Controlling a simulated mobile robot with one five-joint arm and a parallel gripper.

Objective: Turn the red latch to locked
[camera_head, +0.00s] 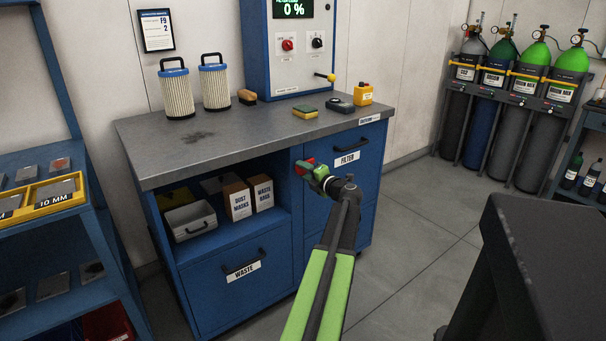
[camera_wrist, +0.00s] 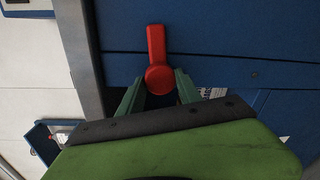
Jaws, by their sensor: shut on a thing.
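The red latch (camera_wrist: 156,45) shows in the wrist view as a round hub with a straight lever pointing up in that picture. In the head view the latch (camera_head: 307,164) is a small red piece at the front of the blue cabinet, left of the door labelled FILTER (camera_head: 370,160). My gripper (camera_wrist: 160,84) has its two green fingers on either side of the round hub and is shut on the latch. In the head view my gripper (camera_head: 314,172) partly covers the latch. I cannot read any lock mark.
The grey bench top (camera_head: 200,150) holds two filters (camera_head: 176,92), a sponge (camera_head: 305,111) and a yellow box (camera_head: 363,94). An open shelf with boxes (camera_head: 237,200) lies left of the latch. A dark table (camera_head: 550,260) stands at right, with clear floor between.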

